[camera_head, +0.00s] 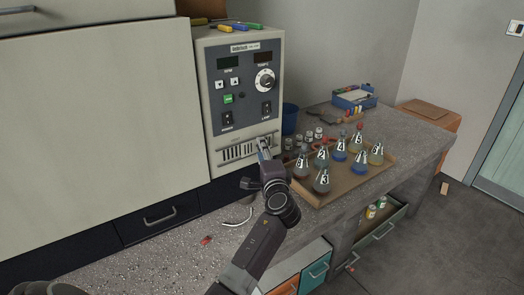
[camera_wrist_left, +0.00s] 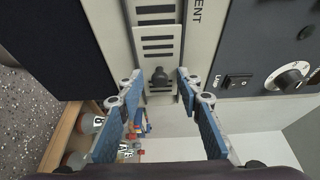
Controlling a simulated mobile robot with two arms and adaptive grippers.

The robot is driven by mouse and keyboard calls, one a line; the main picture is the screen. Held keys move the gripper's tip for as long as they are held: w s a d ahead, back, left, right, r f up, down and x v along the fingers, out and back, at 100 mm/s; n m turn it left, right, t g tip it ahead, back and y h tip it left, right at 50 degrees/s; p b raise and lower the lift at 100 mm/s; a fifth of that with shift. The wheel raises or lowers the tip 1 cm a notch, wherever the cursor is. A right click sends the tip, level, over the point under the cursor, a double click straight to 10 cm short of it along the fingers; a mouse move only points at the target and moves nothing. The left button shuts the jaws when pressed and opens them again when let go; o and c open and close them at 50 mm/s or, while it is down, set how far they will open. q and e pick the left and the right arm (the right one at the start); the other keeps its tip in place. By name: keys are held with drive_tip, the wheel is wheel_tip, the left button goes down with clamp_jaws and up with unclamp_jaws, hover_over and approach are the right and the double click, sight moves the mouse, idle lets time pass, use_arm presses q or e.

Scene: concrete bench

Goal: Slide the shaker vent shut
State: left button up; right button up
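The shaker (camera_head: 213,62) is a beige cabinet unit with a dark control panel, standing at the back of the bench. Its vent (camera_head: 238,151) is a slotted strip low on the front. In the left wrist view the vent's sliding plate (camera_wrist_left: 157,57) shows dark slots, several of them open-looking, and a small knob (camera_wrist_left: 160,77) at its end. My left gripper (camera_head: 264,152) is at the vent's right end. In the left wrist view its blue-padded fingers (camera_wrist_left: 169,90) are apart, one on each side of the knob, with gaps visible. My right gripper is not in view.
A tray (camera_head: 333,192) of several numbered flasks stands right of my left gripper. A blue cup (camera_head: 290,117) is behind it. A red item (camera_head: 206,240) and a curved pale piece (camera_head: 238,218) lie on the bench. An open drawer (camera_head: 384,224) is below right.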

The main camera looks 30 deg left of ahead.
use_arm(q)
drive_tip(key=shift+c, duration=0.6)
clamp_jaws()
